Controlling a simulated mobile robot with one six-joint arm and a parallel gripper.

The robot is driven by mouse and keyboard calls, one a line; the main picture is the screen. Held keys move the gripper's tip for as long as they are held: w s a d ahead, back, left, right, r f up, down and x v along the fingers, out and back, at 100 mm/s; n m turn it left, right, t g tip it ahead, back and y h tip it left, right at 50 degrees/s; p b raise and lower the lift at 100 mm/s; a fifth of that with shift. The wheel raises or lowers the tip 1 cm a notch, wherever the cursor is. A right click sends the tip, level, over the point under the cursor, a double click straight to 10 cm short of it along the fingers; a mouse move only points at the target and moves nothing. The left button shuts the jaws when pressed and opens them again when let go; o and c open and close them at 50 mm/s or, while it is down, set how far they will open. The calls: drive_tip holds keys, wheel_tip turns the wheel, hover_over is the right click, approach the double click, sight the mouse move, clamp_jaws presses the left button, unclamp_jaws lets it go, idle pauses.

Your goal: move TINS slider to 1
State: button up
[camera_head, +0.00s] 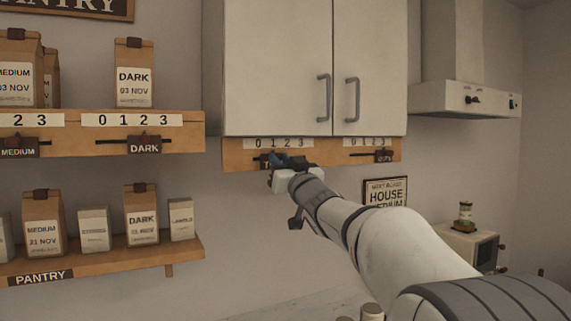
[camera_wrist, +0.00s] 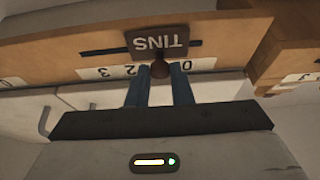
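The TINS slider (camera_wrist: 158,43) is a dark plaque with white lettering, upside down in the wrist view, with a round brown knob (camera_wrist: 160,70). My gripper (camera_wrist: 161,72) has its two blue fingers on either side of the knob, apparently touching it. The number strip (camera_wrist: 118,71) shows 0, 2 and 3; the 1 is hidden behind the knob and fingers, so the slider appears about level with 1. In the head view my gripper (camera_head: 276,161) covers most of the slider, below the strip (camera_head: 279,143) with 0 1 2 3.
A second slider (camera_head: 383,156) sits right on the same wooden board (camera_head: 328,158). A white cabinet (camera_head: 270,70) hangs directly above. Pantry shelves (camera_head: 190,143) with sliders and bags are at the left. A framed sign (camera_head: 385,192) hangs below right.

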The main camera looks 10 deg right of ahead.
drive_tip(key=shift+o, duration=1.4)
drive_tip(key=shift+w+d, duration=0.15)
drive_tip(key=shift+o, duration=0.7)
drive_tip(key=b+v, duration=0.2)
drive_tip(key=v, duration=0.6)
